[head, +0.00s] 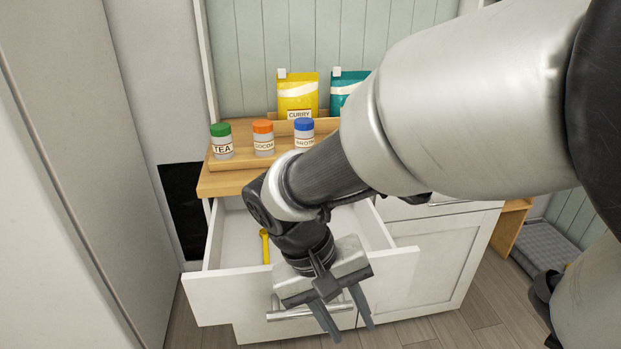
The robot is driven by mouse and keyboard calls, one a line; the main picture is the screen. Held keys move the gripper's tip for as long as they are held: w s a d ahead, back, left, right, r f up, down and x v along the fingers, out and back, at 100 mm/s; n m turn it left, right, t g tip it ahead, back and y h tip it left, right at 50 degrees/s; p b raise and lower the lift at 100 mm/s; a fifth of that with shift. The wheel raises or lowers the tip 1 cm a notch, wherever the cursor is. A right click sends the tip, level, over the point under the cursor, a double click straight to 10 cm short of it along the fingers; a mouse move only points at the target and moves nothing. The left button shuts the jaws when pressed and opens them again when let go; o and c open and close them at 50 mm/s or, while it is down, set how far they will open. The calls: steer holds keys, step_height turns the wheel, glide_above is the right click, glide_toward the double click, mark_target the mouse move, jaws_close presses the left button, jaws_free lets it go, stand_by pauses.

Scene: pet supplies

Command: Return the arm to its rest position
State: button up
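My arm reaches in from the right of the head view and bends down at the wrist. My gripper (349,322) hangs in front of the pulled-out white drawer (205,301), close to its metal handle (286,314). Its two fingers point down and stand apart, with nothing seen between them. I cannot tell whether a finger touches the handle. A yellow spoon-like utensil (265,247) lies in the drawer. My wrist and forearm hide part of the drawer's inside.
On the wooden counter (222,184) stand a tea jar (222,142), a cocoa jar (263,139) and a blue-lidded jar (304,133). Behind are a yellow curry pouch (297,93) and a teal pouch (345,88). A tall pale panel rises at left. A grey mat (545,246) lies at right.

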steer(key=s+d+r+m+t+y, duration=0.15)
steer(key=d+r+t+y, duration=0.25)
steer(key=d+r+t, duration=0.55)
step_height(320, 180, up, 25)
steer(key=a+g+p, duration=0.1)
steer(key=g+p, duration=0.2)
steer(key=p, duration=2)
steer(key=shift+a+r, duration=0.15)
steer(key=shift+a, duration=0.1)
steer(key=shift+w+a, duration=0.1)
